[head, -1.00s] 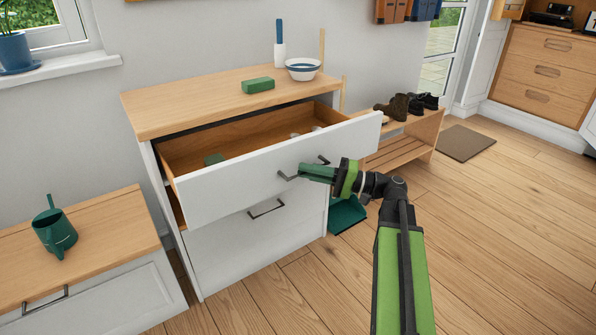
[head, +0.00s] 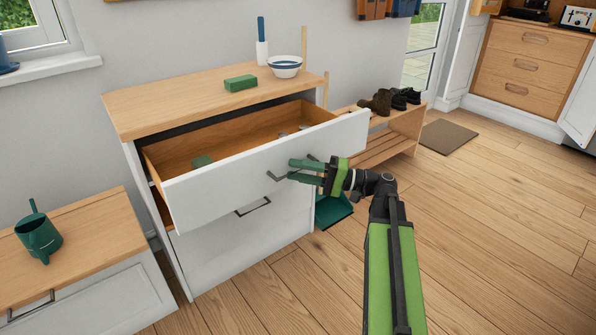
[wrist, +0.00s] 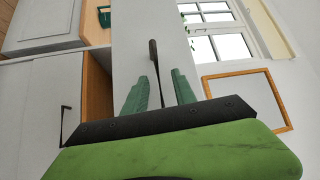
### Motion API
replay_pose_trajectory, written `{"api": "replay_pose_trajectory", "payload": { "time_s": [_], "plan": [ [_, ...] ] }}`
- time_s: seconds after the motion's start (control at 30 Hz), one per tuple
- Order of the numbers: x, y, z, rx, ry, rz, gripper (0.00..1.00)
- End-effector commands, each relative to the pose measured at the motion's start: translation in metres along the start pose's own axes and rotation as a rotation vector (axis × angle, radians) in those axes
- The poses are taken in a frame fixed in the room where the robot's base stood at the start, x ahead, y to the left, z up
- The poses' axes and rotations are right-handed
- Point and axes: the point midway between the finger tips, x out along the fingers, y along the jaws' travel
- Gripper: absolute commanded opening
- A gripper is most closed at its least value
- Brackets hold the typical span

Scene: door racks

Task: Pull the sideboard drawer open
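The white sideboard (head: 215,252) with a wooden top stands at centre in the head view. Its top drawer (head: 235,172) is pulled well out, and its wooden inside shows a small green item (head: 202,161). The dark bar handle (head: 277,177) is on the drawer front. My gripper (head: 291,170) is at this handle, its two green fingers spread apart. In the wrist view, the handle (wrist: 153,52) lies between my fingers (wrist: 160,85), with a gap on both sides. Part of the handle is hidden behind the fingers in the head view.
On the sideboard top are a green block (head: 240,83), a bowl (head: 285,66) and a blue-handled brush (head: 262,45). A teal dustpan (head: 334,210) is on the floor beside it. A shoe bench (head: 400,135) stands behind right. The floor at right is clear.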

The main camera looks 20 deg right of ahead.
Motion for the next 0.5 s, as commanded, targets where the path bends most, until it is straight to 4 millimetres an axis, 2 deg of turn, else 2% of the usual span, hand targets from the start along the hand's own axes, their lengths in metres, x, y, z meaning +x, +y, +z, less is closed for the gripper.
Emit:
{"api": "replay_pose_trajectory", "payload": {
  "time_s": [0.17,0.27,0.37,0.5],
  "plan": [
    [-0.002,0.0,0.0,0.0,-0.001,0.0,0.33],
    [-0.013,0.001,0.0,0.0,0.0,0.001,0.33],
    [-0.035,0.002,-0.001,0.0,0.002,0.001,0.33],
    [-0.076,0.003,-0.001,0.0,0.003,0.001,0.33]
  ]
}}
